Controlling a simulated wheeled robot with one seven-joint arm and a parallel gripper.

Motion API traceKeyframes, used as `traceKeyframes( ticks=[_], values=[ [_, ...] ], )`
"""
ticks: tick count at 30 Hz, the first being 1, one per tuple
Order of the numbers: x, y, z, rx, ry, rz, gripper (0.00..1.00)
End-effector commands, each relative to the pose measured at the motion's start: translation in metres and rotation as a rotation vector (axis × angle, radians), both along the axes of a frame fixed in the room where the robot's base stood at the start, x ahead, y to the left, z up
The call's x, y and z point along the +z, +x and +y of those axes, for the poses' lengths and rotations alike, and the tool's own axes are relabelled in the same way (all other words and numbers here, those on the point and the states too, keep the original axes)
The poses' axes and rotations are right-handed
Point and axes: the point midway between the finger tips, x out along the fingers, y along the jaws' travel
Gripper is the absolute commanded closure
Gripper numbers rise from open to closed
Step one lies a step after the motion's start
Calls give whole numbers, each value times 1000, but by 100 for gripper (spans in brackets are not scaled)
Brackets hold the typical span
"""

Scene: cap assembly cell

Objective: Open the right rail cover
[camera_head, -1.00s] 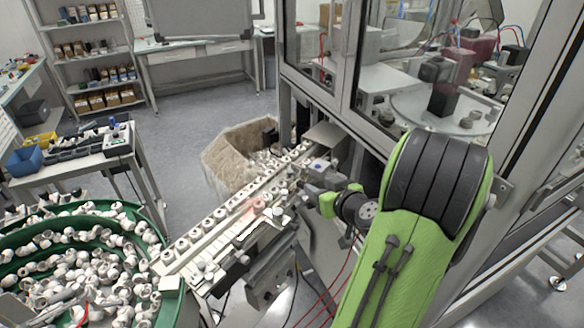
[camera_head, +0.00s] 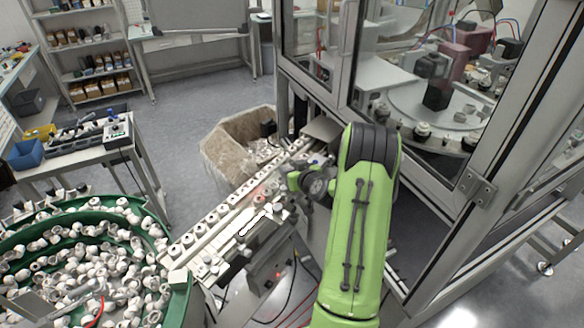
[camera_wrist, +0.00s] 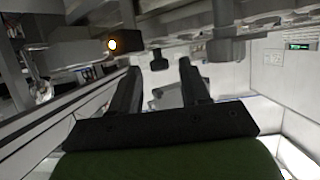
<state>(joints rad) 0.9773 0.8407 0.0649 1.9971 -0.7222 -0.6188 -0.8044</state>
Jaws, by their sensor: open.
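A pale rail (camera_head: 215,225) carrying a row of white caps with dark centres runs diagonally from the green bowl up to the glass-walled cell. Pale strips (camera_head: 255,225) lie along its right side. I cannot tell for sure which part is the right rail cover or whether it is open. My gripper (camera_wrist: 160,78) is open; the wrist view shows its two dark fingers apart with nothing clear gripped between them. In the head view my wrist is beside the upper right part of the rail, and the fingers are largely hidden. Contact with the rail cannot be told.
A green bowl (camera_head: 95,220) full of white caps stands at lower left. A brown-lined bin (camera_head: 225,150) lies behind the rail. The cell's metal frame (camera_head: 455,205) stands close to my arm's right.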

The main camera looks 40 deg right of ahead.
Motion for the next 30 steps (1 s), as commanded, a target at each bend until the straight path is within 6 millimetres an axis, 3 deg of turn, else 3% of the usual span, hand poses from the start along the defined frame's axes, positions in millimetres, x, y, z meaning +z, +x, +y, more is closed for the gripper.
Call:
traceKeyframes(
  ticks=[2, 11, 22, 30],
  values=[
    [-1, 0, 0, 0, 0, 0, 55],
    [-1, 0, 0, 0, 0, 0, 100],
    [0, 1, 0, 2, -5, 8, 100],
    [7, 16, 1, 4, -29, 95, 100]
  ],
)
